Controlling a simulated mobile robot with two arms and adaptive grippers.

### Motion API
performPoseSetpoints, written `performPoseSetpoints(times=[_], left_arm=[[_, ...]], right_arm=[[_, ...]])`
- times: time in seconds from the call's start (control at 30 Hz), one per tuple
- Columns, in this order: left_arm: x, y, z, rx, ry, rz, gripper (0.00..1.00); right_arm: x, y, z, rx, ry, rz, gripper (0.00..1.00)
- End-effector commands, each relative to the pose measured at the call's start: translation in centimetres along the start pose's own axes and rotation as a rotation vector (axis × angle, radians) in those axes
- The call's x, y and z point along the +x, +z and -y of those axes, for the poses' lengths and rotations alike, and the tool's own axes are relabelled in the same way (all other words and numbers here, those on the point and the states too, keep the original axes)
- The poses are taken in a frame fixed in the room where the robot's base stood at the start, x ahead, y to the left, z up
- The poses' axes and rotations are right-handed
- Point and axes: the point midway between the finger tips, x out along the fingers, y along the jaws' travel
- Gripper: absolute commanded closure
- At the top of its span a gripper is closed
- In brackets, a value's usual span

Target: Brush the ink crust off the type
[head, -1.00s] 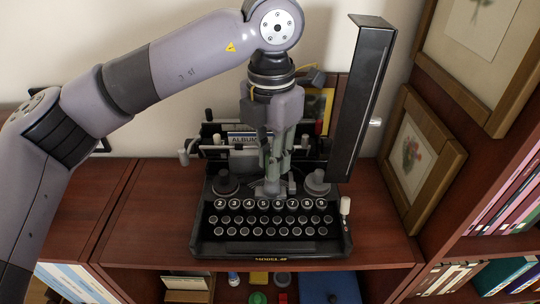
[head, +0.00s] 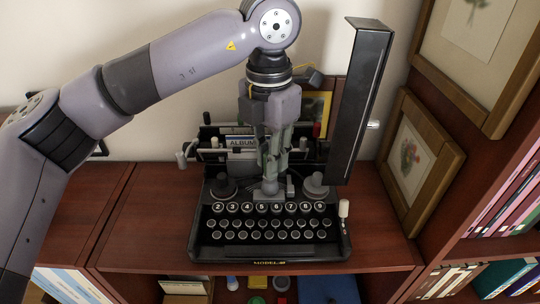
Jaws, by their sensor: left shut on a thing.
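The black typewriter (head: 202,226) stands on the wooden shelf top, its rows of round keys facing me. A tall black panel (head: 358,105) stands upright at its right. My left gripper (head: 272,165) points down over the middle of the typewriter, just behind the top key row. It is shut on a small grey thing with a rounded end (head: 270,187), which looks like the brush; the fingers hide most of it. The type lies behind the gripper and cannot be made out, nor can any ink crust or contact. My right gripper is not in view.
A framed flower picture (head: 410,155) leans at the right, beside a bookshelf. The shelf top (head: 150,220) left of the typewriter is clear. Small items lie in the compartment below.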

Motion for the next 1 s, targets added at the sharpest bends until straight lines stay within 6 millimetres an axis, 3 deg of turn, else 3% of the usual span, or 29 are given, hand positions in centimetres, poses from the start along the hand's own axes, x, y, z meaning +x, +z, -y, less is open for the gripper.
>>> performPoseSetpoints(times=[0.67,1.0], left_arm=[[-6.6,0.0,0.0,-0.001,0.001,0.001,1.00],[-6.9,0.0,0.0,-0.001,0.000,0.001,1.00]], right_arm=[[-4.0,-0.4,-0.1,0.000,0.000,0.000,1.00],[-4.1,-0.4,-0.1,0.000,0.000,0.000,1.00]])
